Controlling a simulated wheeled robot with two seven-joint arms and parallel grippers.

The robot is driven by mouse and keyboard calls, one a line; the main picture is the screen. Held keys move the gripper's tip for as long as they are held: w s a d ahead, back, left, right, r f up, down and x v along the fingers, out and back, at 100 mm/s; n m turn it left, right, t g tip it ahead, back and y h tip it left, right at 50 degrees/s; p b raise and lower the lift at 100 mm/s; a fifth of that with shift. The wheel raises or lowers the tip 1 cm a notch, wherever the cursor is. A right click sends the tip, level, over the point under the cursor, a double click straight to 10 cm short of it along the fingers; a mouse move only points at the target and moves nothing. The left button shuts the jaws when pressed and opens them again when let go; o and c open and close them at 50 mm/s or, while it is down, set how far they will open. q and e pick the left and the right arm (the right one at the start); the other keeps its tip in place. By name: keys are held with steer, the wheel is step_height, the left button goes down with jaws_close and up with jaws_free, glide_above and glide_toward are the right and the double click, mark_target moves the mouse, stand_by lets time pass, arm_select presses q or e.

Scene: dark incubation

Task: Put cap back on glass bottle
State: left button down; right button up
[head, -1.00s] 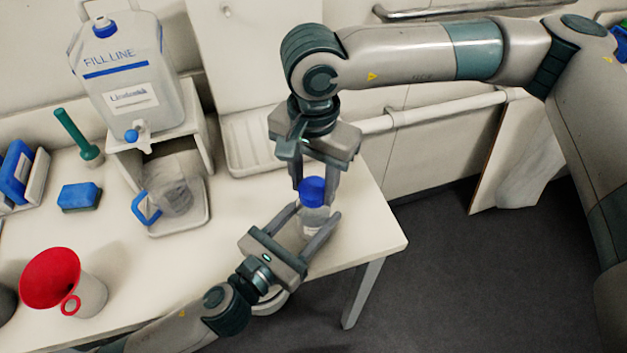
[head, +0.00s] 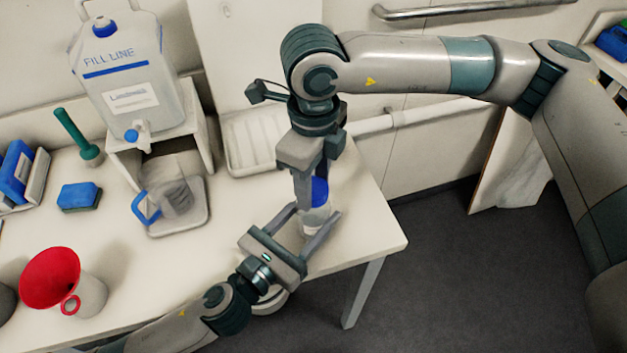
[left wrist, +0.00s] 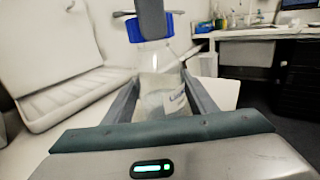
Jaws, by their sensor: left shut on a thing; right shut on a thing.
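The glass bottle (head: 314,218) stands upright near the right end of the table, clear with a white label. It also shows in the left wrist view (left wrist: 158,85). The blue cap (head: 320,190) sits at the top of its neck; whether it is threaded on cannot be told. My left gripper (head: 318,224) is shut on the bottle's body from the front. My right gripper (head: 311,192) comes down from above and is shut on the cap. One right finger hides part of the cap.
A jug with a blue handle (head: 174,198) stands on a tray left of the bottle. A large container (head: 130,75) stands on a white stand behind. A white ribbed tray (head: 255,140) lies at the back. A red funnel (head: 50,278) is at front left. The table's right edge is close.

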steer(key=m, duration=0.3)
steer(key=o, duration=1.2)
steer(key=shift+r, duration=2.25)
steer(key=shift+c, duration=0.6)
